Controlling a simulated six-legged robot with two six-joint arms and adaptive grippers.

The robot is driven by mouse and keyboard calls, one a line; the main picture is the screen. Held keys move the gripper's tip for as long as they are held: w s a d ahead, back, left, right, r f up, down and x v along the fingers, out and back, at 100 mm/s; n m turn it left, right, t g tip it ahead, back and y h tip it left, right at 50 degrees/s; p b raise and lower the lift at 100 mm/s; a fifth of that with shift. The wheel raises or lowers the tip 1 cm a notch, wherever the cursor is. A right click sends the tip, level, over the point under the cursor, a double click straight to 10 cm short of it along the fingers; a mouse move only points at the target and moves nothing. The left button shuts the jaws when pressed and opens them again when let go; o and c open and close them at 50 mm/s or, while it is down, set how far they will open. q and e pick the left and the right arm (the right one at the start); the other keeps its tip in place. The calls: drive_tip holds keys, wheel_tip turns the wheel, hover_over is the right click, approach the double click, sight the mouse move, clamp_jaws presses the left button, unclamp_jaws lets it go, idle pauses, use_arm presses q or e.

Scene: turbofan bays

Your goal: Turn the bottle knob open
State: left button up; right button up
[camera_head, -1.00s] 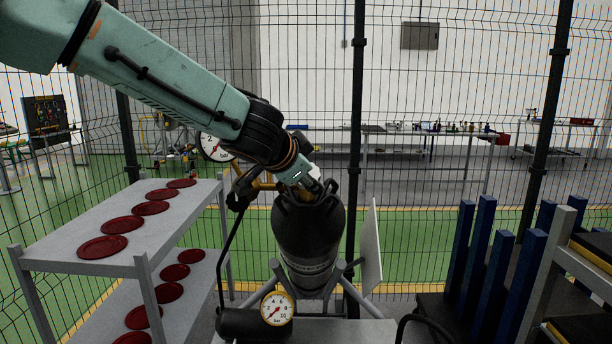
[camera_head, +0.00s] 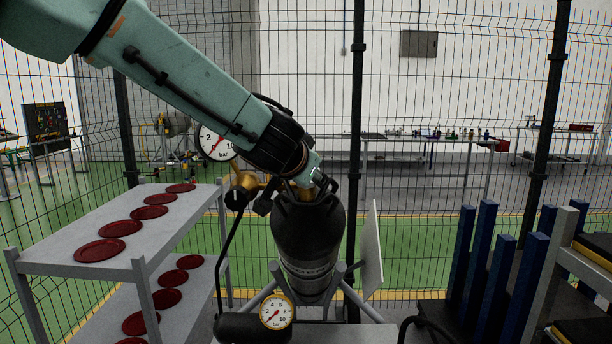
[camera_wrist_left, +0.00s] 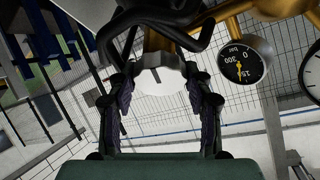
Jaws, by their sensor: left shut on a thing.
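The dark grey gas bottle (camera_head: 306,245) stands upright in a grey stand, with a brass valve (camera_head: 247,184) and gauge at its top left. My left gripper (camera_head: 312,188) is at the bottle's top, inside its collar, and mostly hidden by my wrist. In the left wrist view my left gripper (camera_wrist_left: 163,95) has one finger on each side of the pale round knob (camera_wrist_left: 160,82) and is shut on it. Dark collar bars and brass pipe lie just beyond the fingers. The knob is hidden in the head view. My right gripper is in neither view.
A pressure gauge (camera_head: 216,143) sits beside my wrist; another gauge (camera_head: 277,311) is low in front of the bottle. A grey shelf (camera_head: 60,262) with red discs stands left. Blue posts (camera_head: 492,265) stand right. A wire fence is behind.

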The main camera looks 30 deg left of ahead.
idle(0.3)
use_arm(q)
drive_tip(key=o, duration=1.2)
drive_tip(key=shift+c, duration=0.2)
drive_tip(key=m+h+p, duration=0.1)
drive_tip(key=m, duration=0.1)
drive_tip(key=shift+r+m, duration=0.1)
drive_tip(key=shift+m, duration=0.2)
drive_tip(key=shift+a+m+h+p, duration=0.1)
drive_tip(key=shift+m+h+p, duration=0.35)
drive_tip(key=shift+m, duration=0.55)
drive_tip(key=shift+m+g, duration=0.3)
drive_tip(key=shift+m, duration=0.5)
drive_tip(key=shift+m+h+p, duration=0.35)
drive_tip(key=shift+m+h, duration=0.1)
drive_tip(key=shift+m, duration=0.55)
drive_tip(key=shift+m+g+h, duration=0.4)
drive_tip(key=shift+m+g, duration=0.4)
drive_tip(key=shift+m, duration=1)
